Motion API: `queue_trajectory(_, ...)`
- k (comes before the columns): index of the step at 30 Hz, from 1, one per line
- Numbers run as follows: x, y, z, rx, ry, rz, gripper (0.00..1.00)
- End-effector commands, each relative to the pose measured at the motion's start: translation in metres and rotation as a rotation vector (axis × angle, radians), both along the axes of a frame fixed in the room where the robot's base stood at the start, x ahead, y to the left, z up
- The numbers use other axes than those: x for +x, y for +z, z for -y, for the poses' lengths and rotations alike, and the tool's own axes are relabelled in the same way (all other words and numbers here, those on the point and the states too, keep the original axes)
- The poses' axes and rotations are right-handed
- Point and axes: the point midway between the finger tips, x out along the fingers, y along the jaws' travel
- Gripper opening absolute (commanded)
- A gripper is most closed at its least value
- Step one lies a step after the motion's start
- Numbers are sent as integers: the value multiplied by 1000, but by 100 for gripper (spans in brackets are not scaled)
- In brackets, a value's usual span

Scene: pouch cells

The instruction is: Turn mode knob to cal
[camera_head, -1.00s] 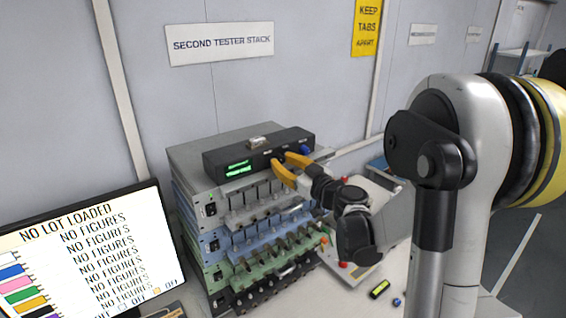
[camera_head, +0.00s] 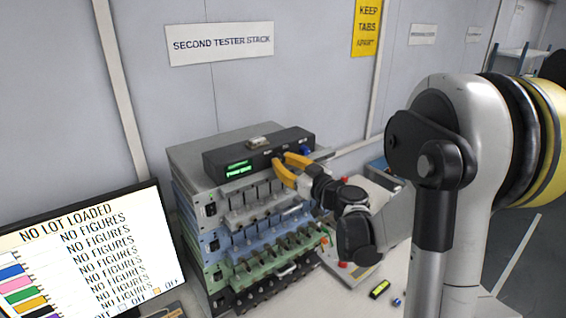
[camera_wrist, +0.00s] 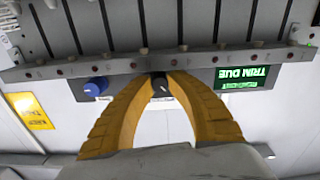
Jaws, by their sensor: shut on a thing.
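A black tester box (camera_head: 222,160) with a green display sits on top of the tester stack. My gripper (camera_head: 280,160) is at its front face, with yellow fingers closed on a small dark knob. In the wrist view, where the box appears upside down, my gripper (camera_wrist: 160,80) has its fingertips on either side of the dark knob (camera_wrist: 160,90), which carries a pale pointer mark. The knob's label and the position marks around it cannot be read; the fingers partly hide them. The green display (camera_wrist: 246,78) reads "TRIM DUE" on one line; the other line is unclear.
A blue knob (camera_wrist: 96,87) is beside the held knob; it also shows in the head view (camera_head: 305,151). Stacked testers (camera_head: 212,215) with rows of clips lie below the box. A monitor (camera_head: 90,250) stands at left. Small items lie on the bench at right.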

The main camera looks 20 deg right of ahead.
Motion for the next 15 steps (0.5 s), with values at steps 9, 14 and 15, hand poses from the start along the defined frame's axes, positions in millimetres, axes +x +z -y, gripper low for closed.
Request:
queue_trajectory(9,0,0,0,0,0,0,0)
queue_trajectory(14,0,0,0,0,0,0,45)
queue_trajectory(15,0,0,0,0,0,0,45)
